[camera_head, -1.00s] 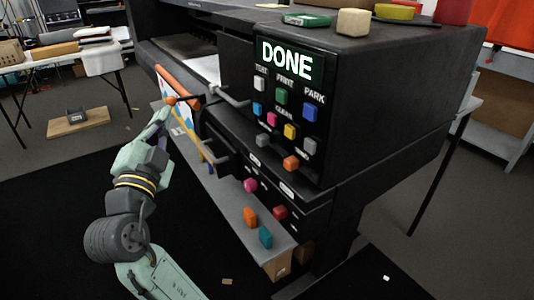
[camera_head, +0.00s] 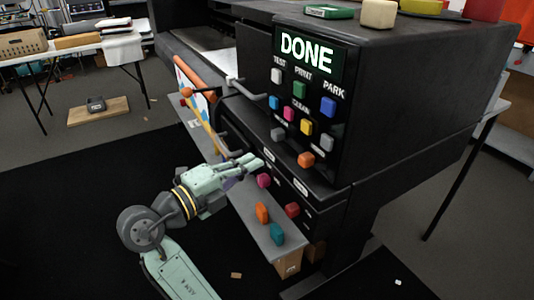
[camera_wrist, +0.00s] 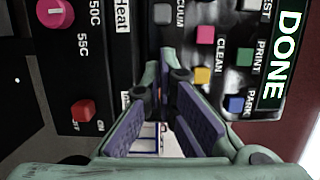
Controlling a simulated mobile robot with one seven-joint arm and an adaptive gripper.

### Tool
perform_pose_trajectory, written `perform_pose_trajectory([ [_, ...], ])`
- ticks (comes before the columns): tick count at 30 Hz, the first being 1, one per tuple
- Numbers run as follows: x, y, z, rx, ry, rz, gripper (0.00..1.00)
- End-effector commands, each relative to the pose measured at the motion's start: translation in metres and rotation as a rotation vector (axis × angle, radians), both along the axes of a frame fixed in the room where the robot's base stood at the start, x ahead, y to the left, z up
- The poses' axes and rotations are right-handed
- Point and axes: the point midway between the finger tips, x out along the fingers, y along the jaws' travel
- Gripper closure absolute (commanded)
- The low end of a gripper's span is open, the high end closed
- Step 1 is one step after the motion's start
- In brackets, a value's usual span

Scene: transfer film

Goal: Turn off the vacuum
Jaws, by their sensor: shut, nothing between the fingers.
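The black control panel shows a lit DONE screen (camera_head: 306,52) and several coloured buttons. A grey button (camera_head: 277,134) sits at the panel's lower left. In the wrist view, the grey button (camera_wrist: 163,13) at the top has a partly cut-off label ending in "CUUM". My gripper (camera_head: 257,162) is shut and empty, just left of the machine's front, below the grey button and near the magenta knob. In the wrist view my fingers (camera_wrist: 168,78) point toward the gap between the Heat panel and the button panel. I cannot see them touching anything.
The magenta Heat knob (camera_head: 264,180) and a red on/off switch (camera_head: 292,210) are below the buttons. An orange button (camera_head: 305,159) is right of my fingertips. A grey shelf (camera_head: 247,213) runs below. Dark floor lies open at left.

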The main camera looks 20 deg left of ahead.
Motion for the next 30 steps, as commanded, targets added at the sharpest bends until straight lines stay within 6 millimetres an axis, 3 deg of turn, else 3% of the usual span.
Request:
perform_pose_trajectory([
  [15, 0.076, -0.034, 0.002, -0.002, 0.002, -0.003, 1.00],
  [30, 0.086, -0.038, 0.000, -0.001, 0.000, 0.000, 1.00],
])
